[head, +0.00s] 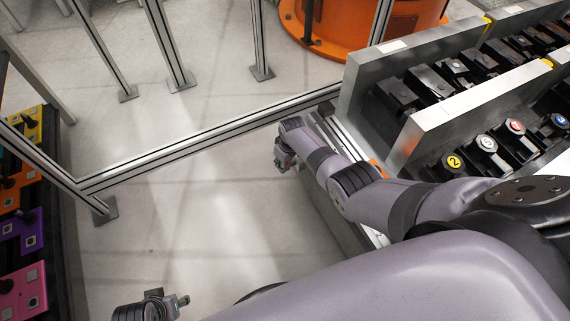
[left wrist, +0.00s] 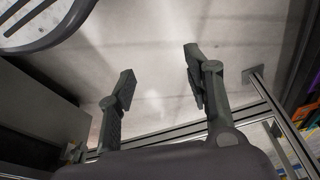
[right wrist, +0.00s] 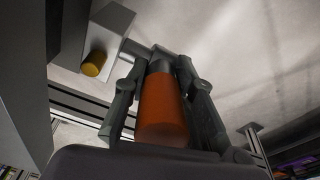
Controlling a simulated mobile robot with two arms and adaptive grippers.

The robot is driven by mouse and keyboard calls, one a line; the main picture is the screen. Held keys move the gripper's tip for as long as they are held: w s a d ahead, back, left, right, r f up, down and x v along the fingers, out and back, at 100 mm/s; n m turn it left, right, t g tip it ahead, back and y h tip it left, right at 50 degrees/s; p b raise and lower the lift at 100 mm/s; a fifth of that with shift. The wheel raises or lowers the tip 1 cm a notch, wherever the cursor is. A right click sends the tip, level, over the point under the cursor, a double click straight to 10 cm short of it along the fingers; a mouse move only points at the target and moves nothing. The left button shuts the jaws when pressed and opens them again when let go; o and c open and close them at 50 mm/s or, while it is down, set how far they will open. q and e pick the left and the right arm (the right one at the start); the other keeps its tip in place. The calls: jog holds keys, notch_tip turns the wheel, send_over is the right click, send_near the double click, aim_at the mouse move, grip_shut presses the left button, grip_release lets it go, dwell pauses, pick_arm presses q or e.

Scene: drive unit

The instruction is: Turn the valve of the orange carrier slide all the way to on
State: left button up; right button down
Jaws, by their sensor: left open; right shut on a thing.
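In the right wrist view an orange cylinder (right wrist: 162,108) with a dark far end lies between the two fingers of my right gripper (right wrist: 165,85), which is shut on it. I cannot tell whether this cylinder is the valve or part of the slide. My left gripper (head: 182,302) is at the bottom left, over bare floor. The left wrist view shows its fingers (left wrist: 158,80) apart and empty.
A grey block (right wrist: 107,32) with a yellow knob (right wrist: 95,64) is just beyond the right gripper. Metal racks (head: 470,112) with numbered parts stand at the right. A fence rail (head: 210,135) crosses the floor. Coloured panels (head: 30,235) line the left edge.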

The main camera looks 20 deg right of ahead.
jog(key=shift+w+a+f+g+b, duration=0.1)
jog(key=shift+w+a+g+b, duration=0.15)
jog(key=shift+g+b, duration=0.8)
jog(key=shift+b, duration=0.4)
pick_arm(q)
jog(key=w+v, duration=0.1)
jog(key=v, duration=0.9)
jog(key=shift+t, duration=0.3)
jog(key=shift+a, duration=0.1)
pick_arm(e)
jog(key=c, duration=1.6)
grip_release()
jog(key=shift+w, duration=0.1)
jog(key=shift+o, duration=1.4)
jog(key=shift+d, duration=0.15)
